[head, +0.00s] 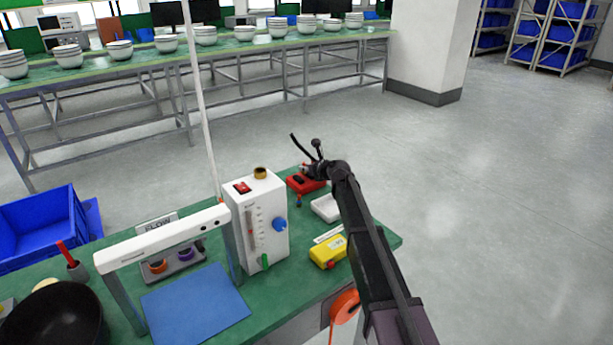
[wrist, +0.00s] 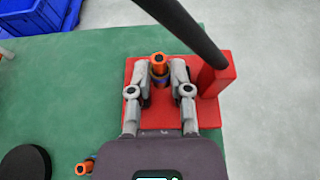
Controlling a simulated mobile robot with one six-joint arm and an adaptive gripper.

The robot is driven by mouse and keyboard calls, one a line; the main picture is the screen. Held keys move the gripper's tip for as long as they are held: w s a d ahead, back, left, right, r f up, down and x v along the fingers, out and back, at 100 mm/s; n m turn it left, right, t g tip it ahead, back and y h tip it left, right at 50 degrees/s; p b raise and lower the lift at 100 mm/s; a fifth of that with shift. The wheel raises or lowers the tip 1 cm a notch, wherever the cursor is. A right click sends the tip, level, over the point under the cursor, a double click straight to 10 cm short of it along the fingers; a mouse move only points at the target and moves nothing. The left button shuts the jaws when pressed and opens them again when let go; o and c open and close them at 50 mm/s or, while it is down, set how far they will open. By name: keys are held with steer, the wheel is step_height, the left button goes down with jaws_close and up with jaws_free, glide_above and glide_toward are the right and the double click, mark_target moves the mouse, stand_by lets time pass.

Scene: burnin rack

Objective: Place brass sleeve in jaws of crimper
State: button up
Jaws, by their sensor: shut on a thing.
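The crimper is a red block (head: 305,183) with a dark lever (head: 298,147) at the far end of the green bench. In the wrist view its red base (wrist: 153,118) lies under my fingers, and its black lever (wrist: 185,25) crosses at the upper right. My gripper (wrist: 159,75) is shut on an orange-brown sleeve (wrist: 158,60), which I take for the brass sleeve, over the base. My gripper (head: 311,172) hides the sleeve in the head view. I cannot tell whether the sleeve is in the crimper's jaws.
A white box with knobs (head: 257,222) stands near my arm, with a brass-coloured ring (head: 260,172) on top. A white tray (head: 325,208) and a yellow device (head: 328,251) lie beside my arm. A small orange part (wrist: 84,168) lies left of my gripper.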

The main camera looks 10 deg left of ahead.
steer(key=shift+f+b, duration=0.8)
steer(key=shift+f, duration=0.35)
steer(key=shift+f, duration=0.15)
steer(key=o, duration=0.8)
steer(key=shift+r, duration=0.25)
steer(key=shift+p+v, duration=2.3)
steer(key=shift+v, duration=3.7)
